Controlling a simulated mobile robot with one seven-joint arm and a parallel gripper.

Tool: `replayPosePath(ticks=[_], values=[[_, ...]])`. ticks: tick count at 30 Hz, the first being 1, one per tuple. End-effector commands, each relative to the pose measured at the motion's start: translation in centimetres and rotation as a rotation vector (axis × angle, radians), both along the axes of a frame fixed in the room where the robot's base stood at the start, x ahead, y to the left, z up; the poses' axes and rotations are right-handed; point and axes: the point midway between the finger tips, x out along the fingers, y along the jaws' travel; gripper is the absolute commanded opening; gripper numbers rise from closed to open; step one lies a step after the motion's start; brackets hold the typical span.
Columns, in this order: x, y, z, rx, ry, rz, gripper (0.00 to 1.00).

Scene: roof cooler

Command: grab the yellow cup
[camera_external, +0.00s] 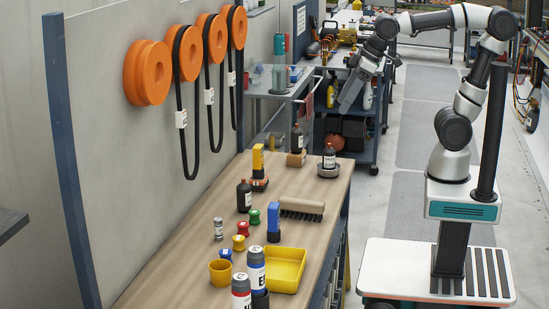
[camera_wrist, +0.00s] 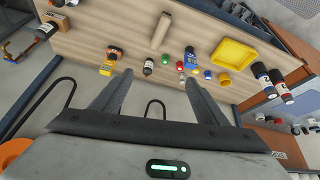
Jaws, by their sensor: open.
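The yellow cup (camera_external: 220,272) stands upright near the front left of the wooden workbench, left of the spray cans. In the wrist view the yellow cup (camera_wrist: 224,79) is small, right of my fingers and beside the yellow tray (camera_wrist: 237,54). My gripper (camera_external: 352,92) is far behind the cup and high, in front of the dark cart as seen from outside. In the wrist view my gripper (camera_wrist: 159,77) has its two fingers spread wide with nothing between them.
The yellow tray (camera_external: 297,253), a brush (camera_external: 302,207), a blue-topped item (camera_external: 273,222), a dark bottle (camera_external: 244,196) and spray cans (camera_external: 256,268) crowd the workbench (camera_external: 183,262). Orange reels (camera_external: 147,73) hang on the wall. The bench's left front is clear.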

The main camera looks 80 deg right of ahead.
Motion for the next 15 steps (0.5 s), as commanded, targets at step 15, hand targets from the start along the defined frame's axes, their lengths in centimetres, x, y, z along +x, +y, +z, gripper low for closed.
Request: replayPosePath(ticks=[15], values=[[19.4, 27.3, -12.9, -0.024, 0.067, 0.534, 0.68]])
